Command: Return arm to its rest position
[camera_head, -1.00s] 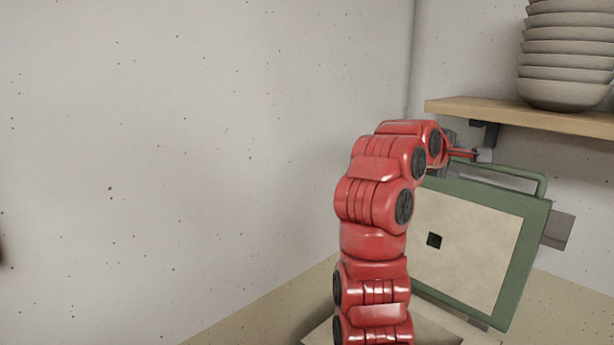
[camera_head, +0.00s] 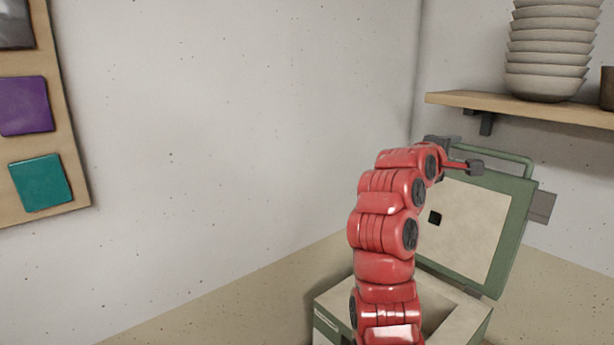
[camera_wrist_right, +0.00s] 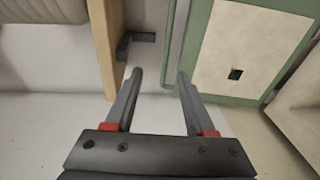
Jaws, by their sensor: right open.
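My right arm (camera_head: 382,240) is red and rises in front of an open box. Its gripper (camera_head: 468,166) is at the upper left of the box's raised lid, by the green handle. In the right wrist view the gripper (camera_wrist_right: 160,85) has its two dark fingers apart with nothing between them. The green-framed lid (camera_wrist_right: 262,45) is to the right of the fingers there. My left gripper does not show in either view.
The open box (camera_head: 460,318) with its raised lid (camera_head: 470,225) stands on the counter in the corner. A wooden shelf (camera_head: 520,108) with stacked bowls (camera_head: 548,50) is above it. A board with coloured tiles (camera_head: 40,182) hangs at the left. The counter (camera_head: 230,310) left of the box is clear.

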